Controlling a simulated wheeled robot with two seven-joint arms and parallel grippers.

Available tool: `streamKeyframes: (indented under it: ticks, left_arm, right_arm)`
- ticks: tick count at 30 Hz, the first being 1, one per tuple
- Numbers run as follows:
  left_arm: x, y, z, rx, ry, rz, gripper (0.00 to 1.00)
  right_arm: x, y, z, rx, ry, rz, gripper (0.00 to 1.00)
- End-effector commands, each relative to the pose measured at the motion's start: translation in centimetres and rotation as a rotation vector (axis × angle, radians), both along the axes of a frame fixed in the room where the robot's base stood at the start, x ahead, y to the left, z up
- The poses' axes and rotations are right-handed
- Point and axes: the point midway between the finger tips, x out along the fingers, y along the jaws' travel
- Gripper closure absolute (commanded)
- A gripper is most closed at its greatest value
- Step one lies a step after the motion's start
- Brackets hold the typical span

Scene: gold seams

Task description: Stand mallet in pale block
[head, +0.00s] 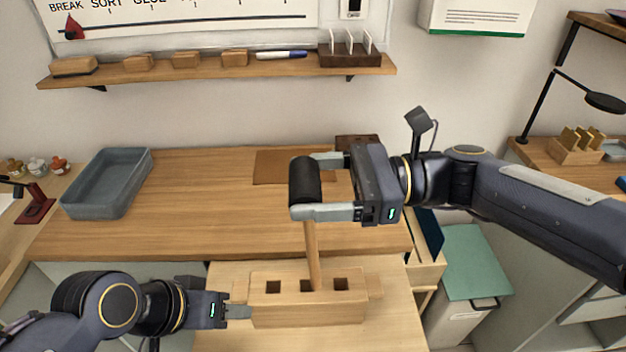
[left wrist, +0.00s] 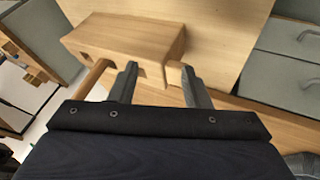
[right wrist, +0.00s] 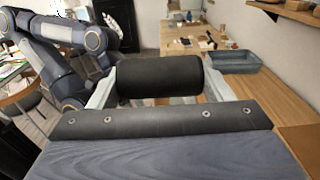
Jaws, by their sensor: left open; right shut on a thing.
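The mallet has a black cylindrical head (head: 305,182) and a wooden handle (head: 312,255). My right gripper (head: 318,187) is shut on the mallet head, which also fills the space between the fingers in the right wrist view (right wrist: 160,78). The block has square holes to either side and small end tabs. My left gripper (head: 243,312) is open at the block's left end, with the end tab (left wrist: 174,72) between its fingers in the left wrist view.
A blue-grey tray (head: 108,183) stands at the back left of the wooden bench (head: 200,215). A brown mat (head: 285,167) lies behind the right gripper. A wall shelf (head: 215,72) holds wooden blocks and a marker. A green-lidded bin (head: 474,262) stands at right.

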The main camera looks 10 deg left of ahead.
Motion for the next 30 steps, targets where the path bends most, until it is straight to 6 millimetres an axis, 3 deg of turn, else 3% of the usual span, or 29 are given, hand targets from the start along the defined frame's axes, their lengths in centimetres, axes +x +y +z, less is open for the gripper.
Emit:
streamKeyframes:
  ticks: [30]
  left_arm:
    - [0.0, 0.0, -1.5, 0.0, 0.0, 0.0, 0.57]
  right_arm:
    - [0.0, 0.0, -2.6, 0.001, 0.0, 0.0, 0.56]
